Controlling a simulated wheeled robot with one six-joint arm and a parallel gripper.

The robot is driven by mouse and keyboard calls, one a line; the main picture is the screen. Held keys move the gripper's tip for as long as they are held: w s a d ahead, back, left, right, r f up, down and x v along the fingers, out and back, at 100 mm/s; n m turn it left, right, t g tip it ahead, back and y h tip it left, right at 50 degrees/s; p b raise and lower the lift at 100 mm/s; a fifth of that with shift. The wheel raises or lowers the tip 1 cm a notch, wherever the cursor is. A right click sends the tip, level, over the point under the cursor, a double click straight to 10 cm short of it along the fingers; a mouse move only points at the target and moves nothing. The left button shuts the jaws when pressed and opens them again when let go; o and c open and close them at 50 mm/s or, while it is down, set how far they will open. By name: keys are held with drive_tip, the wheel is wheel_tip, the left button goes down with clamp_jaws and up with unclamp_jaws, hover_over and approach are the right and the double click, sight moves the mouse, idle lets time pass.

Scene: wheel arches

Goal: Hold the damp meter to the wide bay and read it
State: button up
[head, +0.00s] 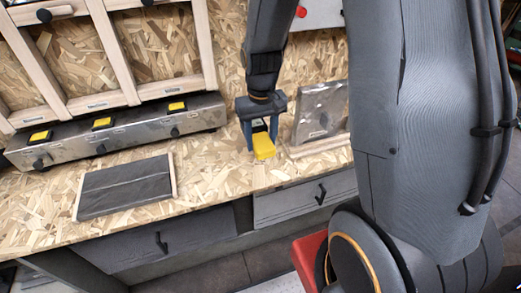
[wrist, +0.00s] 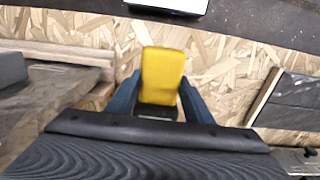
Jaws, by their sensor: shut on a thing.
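A yellow block-shaped tool with a dark lower part, which looks like the damp meter (head: 264,147), is between the fingers of my gripper (head: 262,133). My gripper is shut on it, above the bench top. In the wrist view the yellow end of the meter (wrist: 163,72) points away from my gripper (wrist: 160,97); no reading shows. Wood-framed bays backed with chipboard stand at the upper left of the head view: a left bay (head: 14,88), a middle bay (head: 80,52) and a right bay (head: 148,42). The right one looks widest. The meter is apart from them, to their right.
A metal unit (head: 75,145) with yellow-topped parts and black knobs runs below the bays. A dark framed panel (head: 125,188) lies on the chipboard bench (head: 215,185). A grey plate (head: 320,112) stands right of my gripper. Drawers (head: 305,200) are below the bench.

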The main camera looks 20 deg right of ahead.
sight(261, 140)
wheel_tip(261, 140, up, 2)
drive_tip(key=shift+r, duration=0.2)
wheel_tip(261, 140, up, 8)
drive_tip(key=p, duration=0.6)
drive_tip(key=shift+f+p, duration=0.2)
drive_tip(key=shift+p, duration=0.1)
